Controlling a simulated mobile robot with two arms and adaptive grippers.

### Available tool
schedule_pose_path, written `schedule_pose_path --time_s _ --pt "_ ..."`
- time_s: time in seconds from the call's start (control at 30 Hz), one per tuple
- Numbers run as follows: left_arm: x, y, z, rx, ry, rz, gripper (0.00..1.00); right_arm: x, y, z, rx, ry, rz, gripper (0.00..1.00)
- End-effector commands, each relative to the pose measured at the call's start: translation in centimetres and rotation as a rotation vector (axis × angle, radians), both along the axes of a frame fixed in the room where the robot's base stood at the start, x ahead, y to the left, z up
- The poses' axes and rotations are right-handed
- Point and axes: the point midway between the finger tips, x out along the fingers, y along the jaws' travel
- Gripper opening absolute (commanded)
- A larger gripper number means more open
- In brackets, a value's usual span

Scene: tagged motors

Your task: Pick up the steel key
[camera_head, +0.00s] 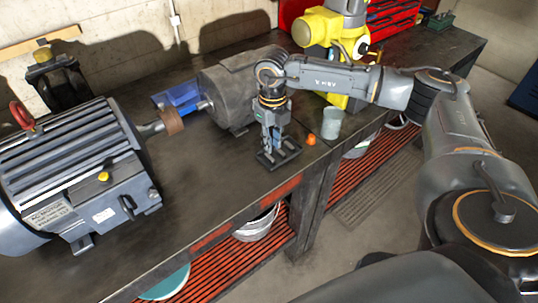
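My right gripper (278,155) points down at the dark workbench (215,185), just right of and in front of a smaller grey motor (238,90). Its fingertips are low, at or just above the bench top. I cannot tell whether they are open or shut, or whether anything is between them. I cannot make out a steel key; the bench under the fingertips is hidden. My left gripper is not in view.
A small orange object (311,140) and a grey-green cup (332,123) stand right of my gripper. A large dark motor (75,170) fills the left. A blue bin (178,98), yellow machine (318,28) and red drawers (393,15) stand behind. The front middle bench is clear.

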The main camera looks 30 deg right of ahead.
Motion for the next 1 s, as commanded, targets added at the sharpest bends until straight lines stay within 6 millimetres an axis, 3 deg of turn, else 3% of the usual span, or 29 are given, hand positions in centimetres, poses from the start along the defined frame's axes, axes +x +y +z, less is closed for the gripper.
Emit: schedule_pose_path --time_s 0.17,0.3,0.5,0.73,0.83,1.0 --pt "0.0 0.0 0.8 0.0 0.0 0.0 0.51 0.0 0.0 -1.1 0.001 0.004 0.0 0.17" --pt "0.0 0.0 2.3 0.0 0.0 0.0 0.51 0.2 -0.1 -3.1 0.0 0.005 0.0 0.17" --pt "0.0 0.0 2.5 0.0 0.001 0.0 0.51 0.3 -0.1 -5.5 0.001 0.001 0.0 0.17" --pt "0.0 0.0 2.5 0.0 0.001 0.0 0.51 0.3 -0.1 -5.7 0.001 0.0 0.0 0.17" --pt "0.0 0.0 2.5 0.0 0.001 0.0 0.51 0.3 -0.1 -5.7 0.001 0.0 0.0 0.0" --pt "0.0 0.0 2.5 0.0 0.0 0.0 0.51 0.3 -0.1 -5.6 0.002 0.0 0.0 0.0"
